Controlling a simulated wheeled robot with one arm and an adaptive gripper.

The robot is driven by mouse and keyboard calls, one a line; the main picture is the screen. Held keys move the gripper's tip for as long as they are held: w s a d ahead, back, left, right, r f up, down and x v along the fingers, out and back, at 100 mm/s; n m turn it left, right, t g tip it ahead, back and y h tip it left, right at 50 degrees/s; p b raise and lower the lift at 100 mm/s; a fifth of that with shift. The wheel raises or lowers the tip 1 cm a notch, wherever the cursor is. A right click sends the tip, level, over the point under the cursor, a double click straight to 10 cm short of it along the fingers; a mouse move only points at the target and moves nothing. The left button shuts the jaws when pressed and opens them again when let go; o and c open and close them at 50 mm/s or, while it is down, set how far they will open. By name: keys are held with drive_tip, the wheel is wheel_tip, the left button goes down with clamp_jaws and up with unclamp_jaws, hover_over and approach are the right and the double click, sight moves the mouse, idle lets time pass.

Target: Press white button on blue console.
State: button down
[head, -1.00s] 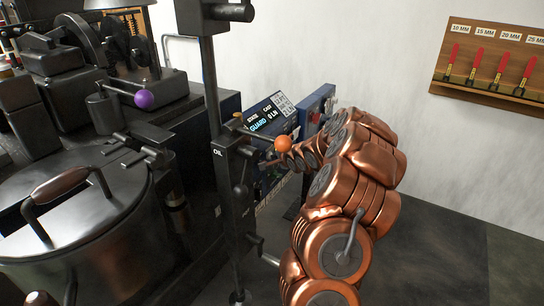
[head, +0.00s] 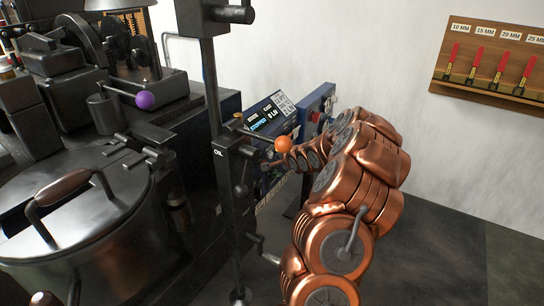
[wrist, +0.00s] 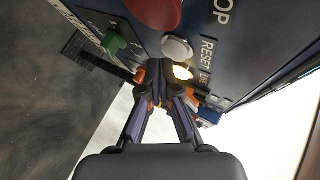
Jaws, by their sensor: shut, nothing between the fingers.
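The blue console (wrist: 240,50) fills the upper part of the wrist view, and its blue side shows beyond my arm in the head view (head: 316,103). A round white button (wrist: 177,48) sits on its face beside the RESET lettering. A glowing pale yellow round light or button (wrist: 183,72) is just below it, partly covered by my fingers. My gripper (wrist: 160,78) is shut and empty, its tips close to the glowing one and below the white button. I cannot tell whether the tips touch the panel. In the head view the gripper is hidden.
A large red button (wrist: 155,12) and a green knob (wrist: 115,43) are on the same panel. In the head view, a black post with an orange-ball lever (head: 283,144) stands close to my arm. A tilted display (head: 268,115) is behind it. Open floor lies right.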

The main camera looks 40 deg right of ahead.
drive_tip(key=s+p, duration=0.1)
drive_tip(key=s, duration=0.1)
drive_tip(key=s+d+p, duration=0.1)
drive_tip(key=p, duration=0.1)
drive_tip(key=s+p, duration=0.1)
drive_tip(key=s, duration=0.1)
drive_tip(key=shift+s+d+p, duration=0.3)
drive_tip(key=shift+d+p, duration=0.05)
idle(0.7)
